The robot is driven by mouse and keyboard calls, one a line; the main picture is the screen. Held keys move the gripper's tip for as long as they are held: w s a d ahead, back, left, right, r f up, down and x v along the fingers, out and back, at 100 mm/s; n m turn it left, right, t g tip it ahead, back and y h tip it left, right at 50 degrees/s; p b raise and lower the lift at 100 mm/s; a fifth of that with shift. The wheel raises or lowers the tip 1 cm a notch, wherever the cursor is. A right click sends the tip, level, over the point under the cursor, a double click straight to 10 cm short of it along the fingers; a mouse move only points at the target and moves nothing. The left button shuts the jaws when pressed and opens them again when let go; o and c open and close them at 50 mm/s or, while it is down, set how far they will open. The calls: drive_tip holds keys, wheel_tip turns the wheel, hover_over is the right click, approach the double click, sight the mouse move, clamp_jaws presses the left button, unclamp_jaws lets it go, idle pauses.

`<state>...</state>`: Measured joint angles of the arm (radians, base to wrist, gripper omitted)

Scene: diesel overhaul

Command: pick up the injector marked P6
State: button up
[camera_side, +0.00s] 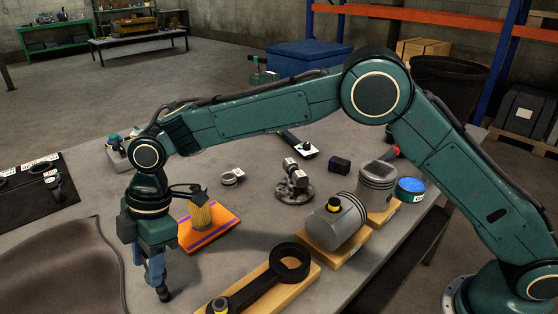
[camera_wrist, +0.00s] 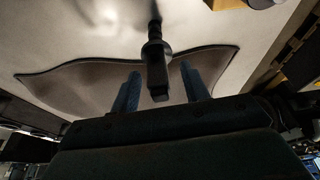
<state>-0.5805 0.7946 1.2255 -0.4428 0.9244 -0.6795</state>
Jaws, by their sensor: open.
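A dark, stepped injector (camera_wrist: 156,55) shows between the two blue fingers of my gripper (camera_wrist: 162,88) in the wrist view. No mark can be read on it. Gaps show on both sides, so my gripper is open around it and not closed on it. In the side view my gripper (camera_side: 156,272) points down, low over the grey table beside the brown leather mat. The dark end of the injector (camera_side: 164,294) shows just below the fingers there; the rest is hidden behind them. I cannot tell whether it stands or lies.
The brown mat (camera_side: 60,270) lies to the left. A black mat (camera_side: 25,205) with labelled parts is behind it. An orange board with a brush (camera_side: 208,226) is behind right. A connecting rod (camera_side: 262,280) and a piston (camera_side: 336,220) on wooden blocks are to the right.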

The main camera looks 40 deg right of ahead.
drive_tip(key=shift+a+f, duration=0.1)
drive_tip(key=shift+f, duration=0.1)
drive_tip(key=shift+c, duration=0.3)
clamp_jaws()
drive_tip(key=shift+r, duration=0.15)
drive_tip(key=shift+r, duration=4.95)
